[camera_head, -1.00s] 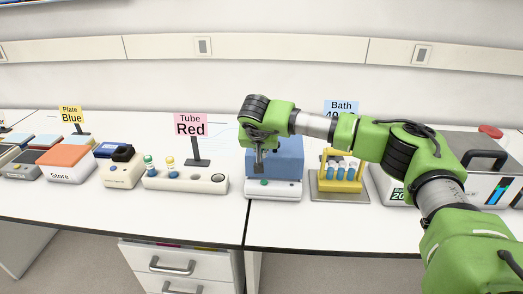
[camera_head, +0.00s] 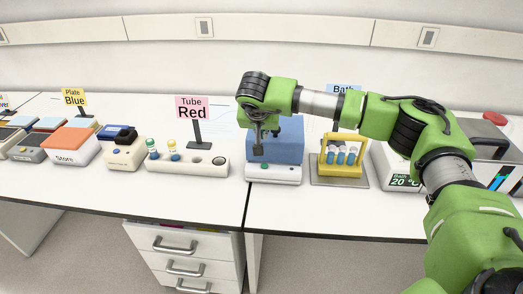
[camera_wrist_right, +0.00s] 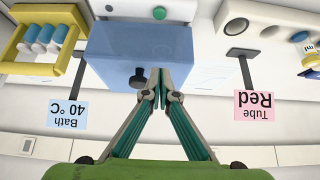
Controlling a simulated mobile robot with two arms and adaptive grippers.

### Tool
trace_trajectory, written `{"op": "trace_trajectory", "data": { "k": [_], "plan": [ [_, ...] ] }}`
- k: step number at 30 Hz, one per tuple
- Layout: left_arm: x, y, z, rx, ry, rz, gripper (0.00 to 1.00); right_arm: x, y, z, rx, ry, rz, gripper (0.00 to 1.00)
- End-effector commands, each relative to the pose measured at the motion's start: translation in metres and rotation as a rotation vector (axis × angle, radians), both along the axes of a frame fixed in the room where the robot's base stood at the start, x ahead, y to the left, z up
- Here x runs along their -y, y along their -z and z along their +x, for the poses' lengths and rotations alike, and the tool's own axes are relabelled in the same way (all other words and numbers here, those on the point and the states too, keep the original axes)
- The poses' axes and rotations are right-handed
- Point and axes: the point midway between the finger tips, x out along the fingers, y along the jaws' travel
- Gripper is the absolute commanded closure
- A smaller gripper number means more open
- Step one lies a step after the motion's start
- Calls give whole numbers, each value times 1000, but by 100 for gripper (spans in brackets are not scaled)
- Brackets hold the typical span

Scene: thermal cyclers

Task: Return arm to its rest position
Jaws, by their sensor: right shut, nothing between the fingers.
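My right arm is green with grey and black joints and reaches in from the right in the head view. Its gripper (camera_head: 258,150) hangs in front of the blue thermal cycler (camera_head: 285,145) and hides part of it. In the right wrist view, the gripper (camera_wrist_right: 158,72) has its fingertips together and nothing between them. There the fingertips overlap the blue lid (camera_wrist_right: 135,50) near a dark knob (camera_wrist_right: 138,78); whether they touch it cannot be told. My left gripper is in neither view.
A white tube block (camera_head: 188,165) stands left of the cycler, beside the "Tube Red" sign (camera_head: 192,107). A yellow rack (camera_head: 342,156) with several tubes stands right of it, near the water bath (camera_head: 398,180). An orange-topped store box (camera_head: 76,148) is further left. The bench front is clear.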

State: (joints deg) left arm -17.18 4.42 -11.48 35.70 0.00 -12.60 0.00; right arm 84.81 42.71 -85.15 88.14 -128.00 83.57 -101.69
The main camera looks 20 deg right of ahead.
Motion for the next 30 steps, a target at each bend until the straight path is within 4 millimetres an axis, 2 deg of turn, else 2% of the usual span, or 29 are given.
{"op": "trace_trajectory", "data": {
  "k": [1, 10, 20, 22, 23, 26, 29, 30],
  "plan": [
    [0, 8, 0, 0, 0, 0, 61, -6, 7, -8, 2, -5, 1, 100],
    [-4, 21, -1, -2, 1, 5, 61, -30, 22, -48, 2, -3, 1, 100],
    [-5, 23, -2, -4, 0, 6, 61, -38, 25, -60, 3, 0, 4, 100],
    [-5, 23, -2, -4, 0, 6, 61, -46, 29, -61, -4, -9, 26, 100],
    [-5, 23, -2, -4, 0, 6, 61, -52, 33, -63, -8, -17, 46, 100],
    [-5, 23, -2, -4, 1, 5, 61, -91, 53, -73, -39, -53, 166, 100],
    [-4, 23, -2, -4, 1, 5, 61, -153, 75, -95, -95, -93, 367, 100],
    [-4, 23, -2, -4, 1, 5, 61, -182, 82, -106, -123, -105, 463, 100]
  ]
}}
